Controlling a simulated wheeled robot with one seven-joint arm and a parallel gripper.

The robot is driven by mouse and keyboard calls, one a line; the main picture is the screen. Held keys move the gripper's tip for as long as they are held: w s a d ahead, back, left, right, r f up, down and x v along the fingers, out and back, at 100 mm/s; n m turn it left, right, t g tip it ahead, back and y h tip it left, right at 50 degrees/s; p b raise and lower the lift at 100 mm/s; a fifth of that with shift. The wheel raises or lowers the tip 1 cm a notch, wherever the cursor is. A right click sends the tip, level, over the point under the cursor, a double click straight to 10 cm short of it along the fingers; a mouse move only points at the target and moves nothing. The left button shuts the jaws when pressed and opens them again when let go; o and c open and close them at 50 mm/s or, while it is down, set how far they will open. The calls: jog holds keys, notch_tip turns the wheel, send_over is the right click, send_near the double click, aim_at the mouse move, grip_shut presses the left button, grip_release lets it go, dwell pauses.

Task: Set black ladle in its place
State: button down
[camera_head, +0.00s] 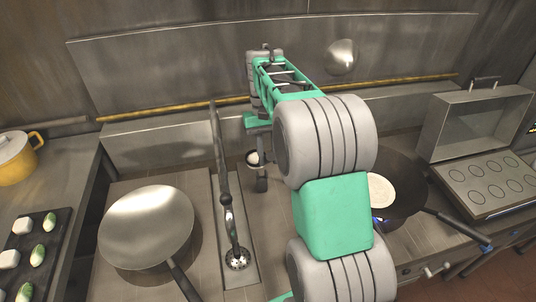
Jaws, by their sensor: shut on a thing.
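My gripper (259,147) points down from the end of my arm, above the steel counter between the large pan and the wok. It is shut on a dark utensil, which I take to be the black ladle (262,183); only a small dark part with a pale round patch shows, and the grip is mostly hidden.
A large pan (145,225) is at left. A black wok (405,188) with something pale in it is at right, partly behind my arm. An open steel unit (475,125) is far right.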

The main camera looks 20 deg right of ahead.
jog(key=shift+f+b, duration=0.85)
jog(key=shift+f, duration=1)
jog(key=shift+f+b, duration=0.35)
jog(key=shift+f, duration=0.15)
jog(key=c, duration=1.1)
grip_release()
jog(key=shift+o, duration=0.2)
jog(key=shift+o, duration=1.3)
